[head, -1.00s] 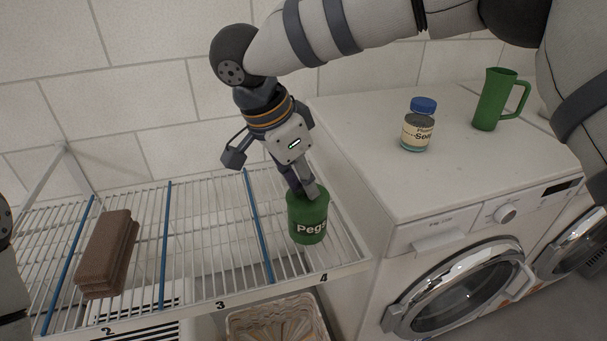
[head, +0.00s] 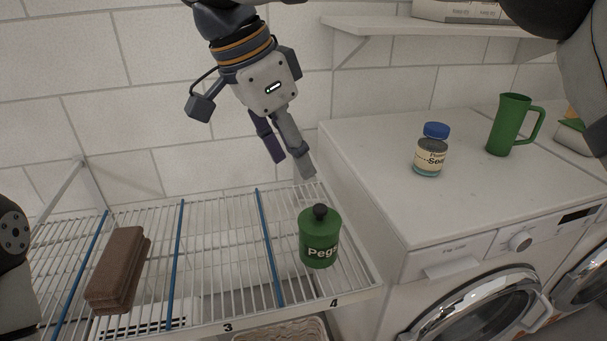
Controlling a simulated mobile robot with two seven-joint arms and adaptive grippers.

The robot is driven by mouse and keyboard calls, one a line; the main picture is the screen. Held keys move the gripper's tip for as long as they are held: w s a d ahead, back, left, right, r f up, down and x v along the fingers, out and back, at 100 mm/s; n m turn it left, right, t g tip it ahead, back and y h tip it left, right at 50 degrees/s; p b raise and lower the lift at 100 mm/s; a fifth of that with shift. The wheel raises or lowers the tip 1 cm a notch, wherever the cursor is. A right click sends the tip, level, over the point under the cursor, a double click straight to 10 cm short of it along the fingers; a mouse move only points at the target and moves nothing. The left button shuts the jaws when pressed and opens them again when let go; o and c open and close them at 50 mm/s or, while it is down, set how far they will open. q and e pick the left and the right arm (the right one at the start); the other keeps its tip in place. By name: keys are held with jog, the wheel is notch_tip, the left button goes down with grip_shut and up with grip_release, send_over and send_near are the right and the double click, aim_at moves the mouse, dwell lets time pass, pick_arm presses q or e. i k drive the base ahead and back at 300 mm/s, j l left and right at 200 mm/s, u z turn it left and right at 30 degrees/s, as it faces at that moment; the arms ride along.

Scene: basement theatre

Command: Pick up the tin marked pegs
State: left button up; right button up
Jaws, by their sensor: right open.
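The green tin marked "Pegs" (head: 320,246) stands upright on the white wire rack (head: 221,254), in the section at the right end, near the number 4. It has a black knob on top. My right gripper (head: 292,168) is above and behind the tin, with its fingers pointing down. My left gripper is not in view; only a part of my left arm shows at the left edge.
A brown brick-like block (head: 118,270) lies on the rack at the left. A jar with a blue lid (head: 431,152) and a green jug (head: 509,125) stand on the white washing machine (head: 388,170). A shelf (head: 440,25) juts from the wall above.

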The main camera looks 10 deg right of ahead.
aim_at(317, 253)
jog(key=k, duration=1)
